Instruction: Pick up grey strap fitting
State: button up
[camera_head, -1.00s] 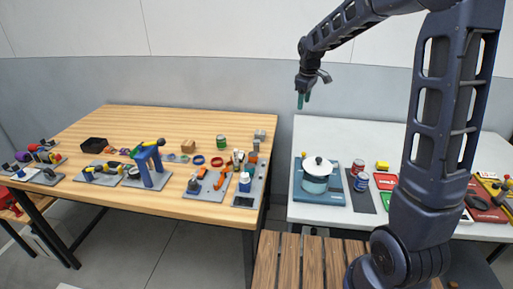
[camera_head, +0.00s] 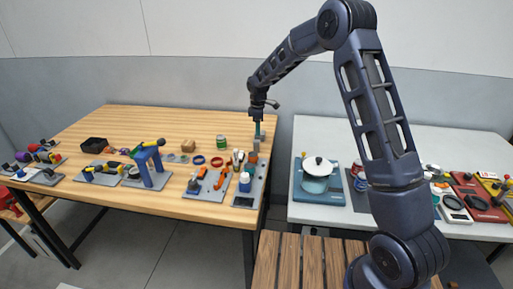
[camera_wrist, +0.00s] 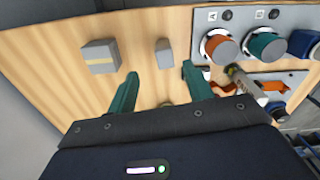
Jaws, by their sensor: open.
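A small grey block-like piece, which I take for the grey strap fitting (camera_wrist: 165,52), stands on the wooden table in the wrist view. It lies between and just beyond the fingertips of my gripper (camera_wrist: 160,74), nearer the right finger in the picture. The teal fingers are open and nothing is between them. There the fitting is too small and too close to the fingers to make out surely.
A grey box with a pale yellow stripe (camera_wrist: 99,57) stands left of the fitting in the wrist view. A plate with orange (camera_wrist: 222,47) and teal (camera_wrist: 264,46) round parts is on the right. The wooden table (camera_head: 190,118) holds several tools; a white table (camera_head: 310,135) stands beside it.

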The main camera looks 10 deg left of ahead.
aim_at(257, 140)
notch_tip(257, 140, down, 5)
jog(key=shift+s, duration=0.1)
jog(key=shift+s+f, duration=0.15)
jog(key=shift+f, duration=1.15)
jog(key=shift+s+f, duration=0.1)
jog(key=shift+f, duration=1.2)
jog(key=shift+c, duration=0.2)
jog(key=shift+a, duration=0.1)
grip_shut()
